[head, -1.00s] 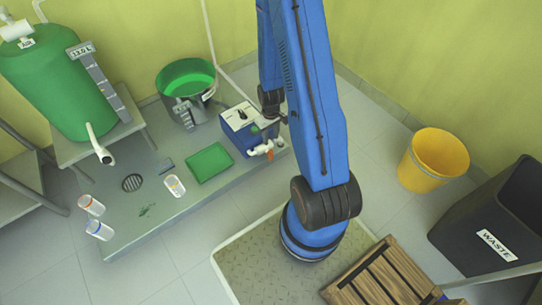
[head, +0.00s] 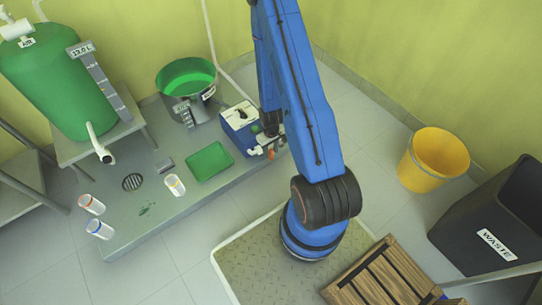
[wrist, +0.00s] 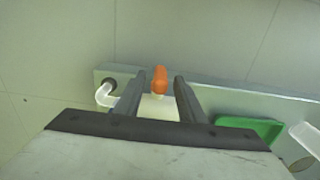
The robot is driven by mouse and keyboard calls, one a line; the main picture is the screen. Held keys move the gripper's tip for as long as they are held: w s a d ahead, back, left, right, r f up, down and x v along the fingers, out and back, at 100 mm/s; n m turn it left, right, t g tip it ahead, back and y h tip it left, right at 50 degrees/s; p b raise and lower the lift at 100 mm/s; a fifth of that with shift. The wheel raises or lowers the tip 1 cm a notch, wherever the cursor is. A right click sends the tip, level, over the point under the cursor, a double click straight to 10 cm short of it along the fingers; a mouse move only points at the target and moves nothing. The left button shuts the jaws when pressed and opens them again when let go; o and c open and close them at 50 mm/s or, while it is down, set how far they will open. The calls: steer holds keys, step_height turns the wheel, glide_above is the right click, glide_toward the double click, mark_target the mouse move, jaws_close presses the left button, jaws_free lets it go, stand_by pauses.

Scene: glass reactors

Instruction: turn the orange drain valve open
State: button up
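The orange drain valve (head: 270,153) is a small orange handle on a white fitting at the front of a blue box with a white top (head: 240,128). In the wrist view the orange handle (wrist: 160,78) stands between the two dark fingers of my gripper (wrist: 160,80), with a gap visible on both sides. My gripper is open and holds nothing. In the head view my gripper (head: 270,128) is just above the valve, beside the box, partly hidden by my arm. The wrist view cannot show how deep the handle sits between the fingers.
A yellow bucket (head: 434,160) is on the right.

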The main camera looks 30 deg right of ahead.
mark_target(271, 155)
steer(key=shift+f, duration=1.95)
jaws_close()
